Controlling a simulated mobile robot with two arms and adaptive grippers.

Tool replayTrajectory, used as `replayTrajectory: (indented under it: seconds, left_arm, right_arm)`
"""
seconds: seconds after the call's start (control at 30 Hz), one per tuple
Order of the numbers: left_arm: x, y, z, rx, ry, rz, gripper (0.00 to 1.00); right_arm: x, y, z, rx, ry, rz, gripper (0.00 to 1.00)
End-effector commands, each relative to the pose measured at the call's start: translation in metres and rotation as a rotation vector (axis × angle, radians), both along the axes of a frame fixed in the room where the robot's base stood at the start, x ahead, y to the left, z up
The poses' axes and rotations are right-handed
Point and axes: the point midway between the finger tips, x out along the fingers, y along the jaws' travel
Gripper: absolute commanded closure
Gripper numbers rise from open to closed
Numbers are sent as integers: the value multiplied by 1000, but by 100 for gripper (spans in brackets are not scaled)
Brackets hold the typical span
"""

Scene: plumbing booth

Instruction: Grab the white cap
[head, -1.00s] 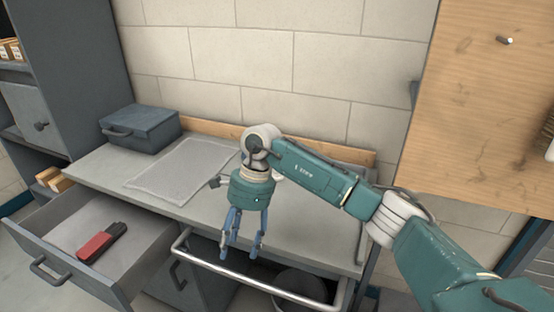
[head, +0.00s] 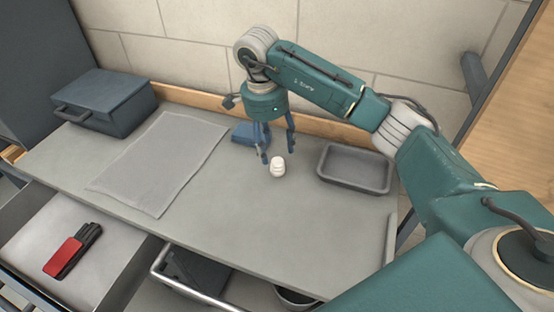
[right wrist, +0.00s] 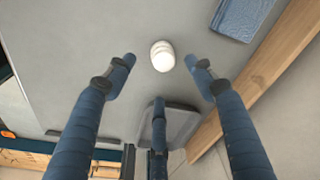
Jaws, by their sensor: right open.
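The white cap (head: 278,167) stands on the grey workbench (head: 215,205), to the left of a grey tray. My right gripper (head: 268,152) is open and points down, just behind and to the left of the cap in the head view. In the right wrist view the cap (right wrist: 162,56) lies beyond the spread blue fingers (right wrist: 160,80), with nothing between them. I cannot tell the height of the fingertips above the bench. My left gripper is not in view.
A shallow grey tray (head: 355,169) is right of the cap. A blue object (head: 243,133) lies behind the gripper. A grey mat (head: 160,160) and dark toolbox (head: 105,100) are at left. An open drawer (head: 100,275) holds a red and black item (head: 72,251).

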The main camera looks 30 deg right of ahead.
Motion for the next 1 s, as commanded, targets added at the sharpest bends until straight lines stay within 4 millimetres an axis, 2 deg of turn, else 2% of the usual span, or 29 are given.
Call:
replayTrajectory:
  seconds: [0.1,0.2,0.33,0.5,0.6,0.9,1.0]
  left_arm:
    - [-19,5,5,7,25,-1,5]
    - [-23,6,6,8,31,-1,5]
    - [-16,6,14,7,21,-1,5]
    - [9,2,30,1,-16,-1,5]
    - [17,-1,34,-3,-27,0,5]
    - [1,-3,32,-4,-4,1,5]
    - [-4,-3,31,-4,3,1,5]
  right_arm:
    - [0,-2,-16,0,3,0,46]
    - [0,-4,-23,0,0,-1,46]
    - [1,-6,-33,1,4,-1,46]
    - [3,-12,-59,1,5,-2,46]
    - [4,-13,-70,1,2,-1,46]
    - [4,-14,-76,1,-1,-1,46]
    - [4,-14,-76,1,-1,0,66]
